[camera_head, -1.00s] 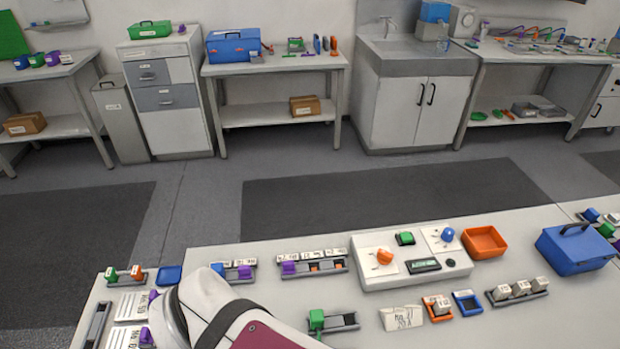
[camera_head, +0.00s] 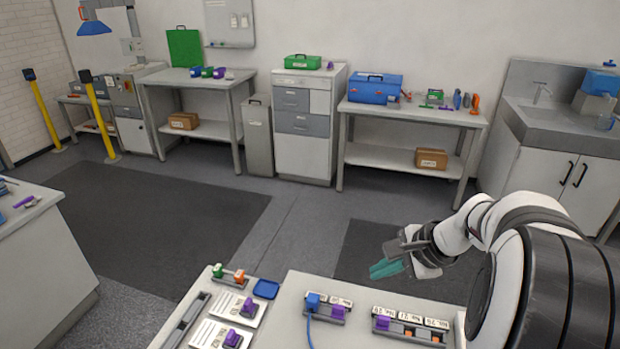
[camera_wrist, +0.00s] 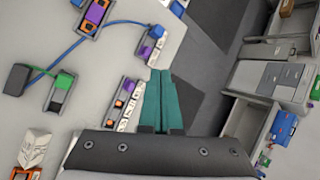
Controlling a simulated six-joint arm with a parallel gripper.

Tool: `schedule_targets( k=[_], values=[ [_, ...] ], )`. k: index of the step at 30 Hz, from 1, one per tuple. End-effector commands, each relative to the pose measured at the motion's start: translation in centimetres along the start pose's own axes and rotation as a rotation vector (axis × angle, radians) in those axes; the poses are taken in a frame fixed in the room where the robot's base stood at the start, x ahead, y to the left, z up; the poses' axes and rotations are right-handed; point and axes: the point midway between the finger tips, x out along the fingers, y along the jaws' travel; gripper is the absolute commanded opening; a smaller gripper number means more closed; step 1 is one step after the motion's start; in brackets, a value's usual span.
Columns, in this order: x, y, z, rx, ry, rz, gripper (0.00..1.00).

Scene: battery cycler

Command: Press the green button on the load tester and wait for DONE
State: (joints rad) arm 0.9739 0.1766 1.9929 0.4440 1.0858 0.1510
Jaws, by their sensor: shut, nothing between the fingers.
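My gripper (camera_head: 387,268) has teal fingers and hangs above the far edge of the bench at the lower right of the head view. In the wrist view its fingers (camera_wrist: 162,88) lie together with nothing between them. I cannot make out the load tester or its green button in either view now. My arm covers the lower right of the head view, so the bench behind it is hidden. No DONE reading is visible.
The near bench (camera_head: 292,290) bears a rail with a blue block (camera_head: 313,301) on a blue cable, and a rail with a purple block (camera_head: 383,322). Dark floor mats (camera_head: 160,222) lie beyond. A blue toolbox (camera_head: 375,88) stands on a far table.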

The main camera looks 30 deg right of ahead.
Motion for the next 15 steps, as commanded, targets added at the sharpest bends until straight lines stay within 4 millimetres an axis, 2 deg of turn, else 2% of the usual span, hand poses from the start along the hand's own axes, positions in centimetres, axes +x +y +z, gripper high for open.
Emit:
schedule_targets(
  k=[1, 3, 8, 11, 15],
  values=[
    [-0.3, -0.3, -2.5, 0.068, 0.02, -0.033, 0.0],
    [-0.9, -0.5, -6.0, 0.159, 0.049, -0.084, 0.0],
    [-2.6, 0.1, -13.7, 0.354, 0.117, -0.198, 0.0],
    [-3.9, 1.2, -18.4, 0.469, 0.16, -0.267, 0.0],
    [-5.9, 3.8, -24.6, 0.622, 0.221, -0.36, 0.0]
  ],
)
